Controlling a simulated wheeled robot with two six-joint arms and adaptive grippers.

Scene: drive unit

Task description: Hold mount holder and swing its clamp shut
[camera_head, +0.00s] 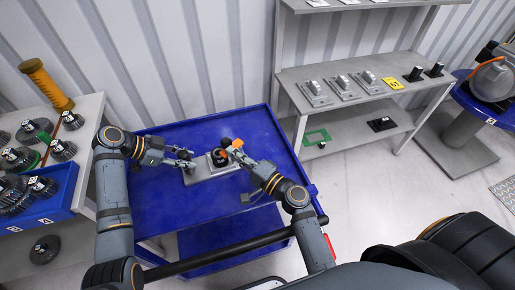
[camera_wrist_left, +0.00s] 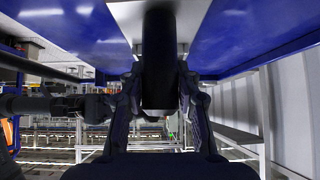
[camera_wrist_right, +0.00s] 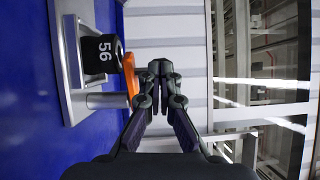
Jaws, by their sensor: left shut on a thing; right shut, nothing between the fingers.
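The mount holder (camera_head: 199,174), a grey metal plate with upright parts, sits on the blue cart top; it also shows in the right wrist view (camera_wrist_right: 75,75). A black part marked 56 (camera_wrist_right: 100,54) sits in it. The orange clamp (camera_wrist_right: 131,76) stands at that part's side; it also shows in the head view (camera_head: 237,144). My left gripper (camera_head: 190,160) is at the holder's left side, shut on a dark bar-like piece of it (camera_wrist_left: 158,60). My right gripper (camera_wrist_right: 160,72) is shut and empty, just beside the orange clamp; contact cannot be told.
The blue cart top (camera_head: 160,205) is otherwise mostly clear. A grey shelf (camera_head: 345,75) behind right carries several metal mounts and black parts. A left table holds several gears, a blue bin (camera_head: 60,195) and a yellow cylinder (camera_head: 46,85). A machine stands on a round blue table (camera_head: 480,105).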

